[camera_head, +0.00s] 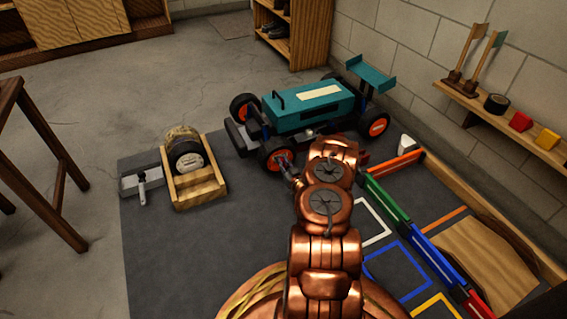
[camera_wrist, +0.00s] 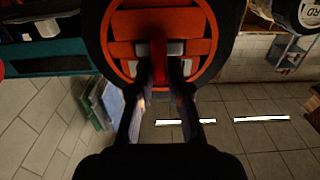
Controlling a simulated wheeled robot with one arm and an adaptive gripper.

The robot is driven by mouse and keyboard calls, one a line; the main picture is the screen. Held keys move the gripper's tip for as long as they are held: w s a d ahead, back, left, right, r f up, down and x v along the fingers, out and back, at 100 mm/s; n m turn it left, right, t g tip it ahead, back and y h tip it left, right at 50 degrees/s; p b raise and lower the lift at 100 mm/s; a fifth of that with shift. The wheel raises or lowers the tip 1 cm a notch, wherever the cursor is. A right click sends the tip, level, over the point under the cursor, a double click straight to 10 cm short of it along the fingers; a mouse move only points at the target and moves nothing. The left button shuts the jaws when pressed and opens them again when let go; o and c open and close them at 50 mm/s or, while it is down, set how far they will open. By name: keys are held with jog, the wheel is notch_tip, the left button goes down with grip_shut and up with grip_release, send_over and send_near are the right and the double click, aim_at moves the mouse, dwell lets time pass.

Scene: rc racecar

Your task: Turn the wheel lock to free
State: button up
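The teal racecar (camera_head: 312,108) stands on the dark mat with its orange-rimmed wheels showing. My gripper (camera_head: 286,163) is at the near front wheel (camera_head: 275,155) in the head view. In the wrist view that wheel's orange rim (camera_wrist: 122,50) fills the upper middle. A red wheel lock (camera_wrist: 158,62) stands upright at the hub. My gripper's two dark fingers (camera_wrist: 160,88) reach up on either side of the lock's lower part. Whether they press on it is unclear. The lock's lower end is partly hidden between the fingers.
Coloured rails (camera_head: 393,207) run along the right. A wall shelf (camera_head: 500,125) holds flags and blocks. Bare mat lies left of my arm.

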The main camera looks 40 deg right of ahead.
grip_shut()
jog(key=shift+r+p, duration=0.1)
jog(key=shift+p, duration=0.65)
jog(key=shift+w+a+f+n+p, duration=0.1)
jog(key=shift+a+f+n+p, duration=0.5)
jog(key=shift+n, duration=2.35)
jog(key=shift+w+d+f+n+p, duration=0.15)
jog(key=shift+n+p, duration=0.8)
jog(key=shift+n, duration=2.05)
jog(key=shift+w+a+f+n+p, duration=0.1)
jog(key=shift+a+f+n+p, duration=0.5)
jog(key=shift+n, duration=2.35)
jog(key=shift+d+r, duration=0.2)
jog(key=shift+r, duration=0.2)
